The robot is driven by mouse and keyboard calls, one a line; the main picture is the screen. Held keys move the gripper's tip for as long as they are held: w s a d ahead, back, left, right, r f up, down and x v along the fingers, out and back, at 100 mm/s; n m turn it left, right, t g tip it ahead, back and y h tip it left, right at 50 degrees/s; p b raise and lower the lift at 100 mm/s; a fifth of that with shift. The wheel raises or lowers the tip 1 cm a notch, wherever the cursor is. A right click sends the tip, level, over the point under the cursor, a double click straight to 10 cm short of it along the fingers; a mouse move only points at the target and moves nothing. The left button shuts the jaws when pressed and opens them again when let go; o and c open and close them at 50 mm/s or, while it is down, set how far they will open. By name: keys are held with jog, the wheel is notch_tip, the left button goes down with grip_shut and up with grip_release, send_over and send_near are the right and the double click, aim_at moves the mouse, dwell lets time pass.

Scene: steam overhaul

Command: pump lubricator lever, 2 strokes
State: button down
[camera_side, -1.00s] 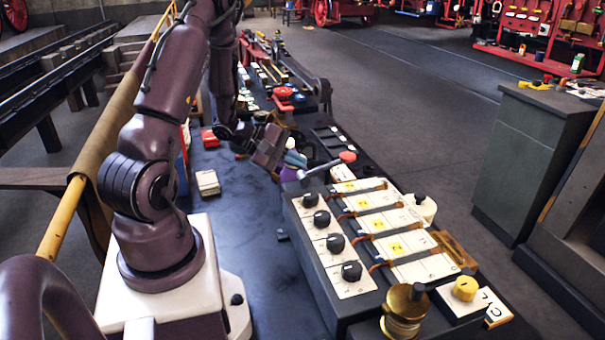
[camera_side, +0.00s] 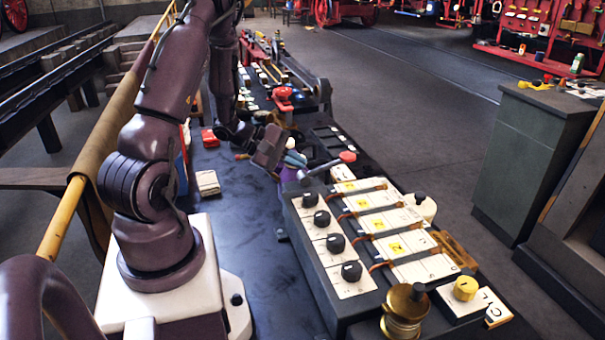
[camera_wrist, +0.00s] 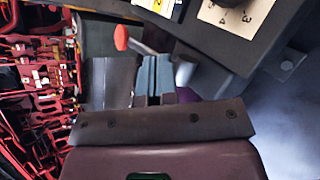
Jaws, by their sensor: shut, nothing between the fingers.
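The lubricator lever is a thin grey rod with a red knob (camera_side: 347,157), at the far end of the box with black dials in the side view. The rod slants up to the right from its pivot. In the wrist view the red knob (camera_wrist: 121,37) is at upper left, just beyond the fingers. My gripper (camera_side: 291,166) is beside the lever's pivot end in the side view. In the wrist view my gripper (camera_wrist: 152,78) is shut and empty, near the rod. I cannot tell whether it touches the rod.
The control box (camera_side: 350,287) carries black dials and white labelled plates. A brass fitting (camera_side: 404,310) stands at its near end. A red valve-like piece (camera_side: 284,95) stands behind my gripper. The dark bench top (camera_side: 250,235) left of the box is mostly clear.

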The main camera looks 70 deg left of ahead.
jog(key=shift+f, duration=0.15)
jog(key=shift+w+f, duration=0.1)
jog(key=shift+f, duration=0.1)
jog(key=shift+w+f, duration=0.2)
jog(key=shift+f, duration=0.4)
dwell(0.8)
jog(key=shift+r, duration=0.1)
jog(key=shift+s+r, duration=0.45)
jog(key=shift+r, duration=0.1)
jog(key=shift+r, duration=0.1)
jog(key=r, duration=0.2)
jog(key=s+r, duration=0.1)
jog(key=r, duration=0.1)
jog(key=shift+s+r, duration=0.2)
jog(key=shift+r, duration=0.2)
